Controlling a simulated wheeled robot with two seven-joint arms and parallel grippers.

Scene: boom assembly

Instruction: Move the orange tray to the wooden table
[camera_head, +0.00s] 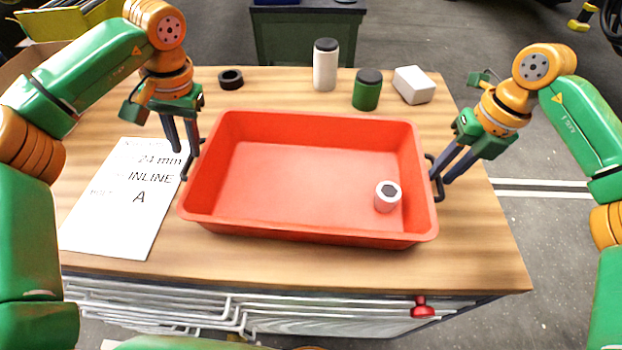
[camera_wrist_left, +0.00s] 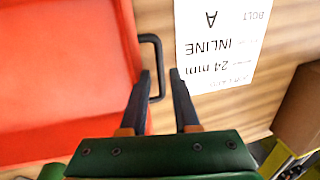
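The orange-red tray (camera_head: 310,232) sits on the wooden table top (camera_head: 480,262). A small white cylinder with a dark top (camera_head: 388,196) lies inside it, near the right end. My left gripper (camera_head: 182,146) is at the tray's left black handle (camera_head: 184,172). In the left wrist view its two fingers (camera_wrist_left: 162,76) are apart, with the handle bar (camera_wrist_left: 158,58) between them and a gap showing. My right gripper (camera_head: 444,178) is at the right black handle (camera_head: 437,186). Its fingers look apart, straddling or beside the handle; I cannot tell which.
A white printed sheet (camera_head: 118,215) lies left of the tray. Behind the tray stand a black ring (camera_head: 231,79), a white dark-lidded container (camera_head: 325,66), a green container (camera_head: 367,92) and a white block (camera_head: 413,85). A red knob (camera_head: 422,307) is below the front edge.

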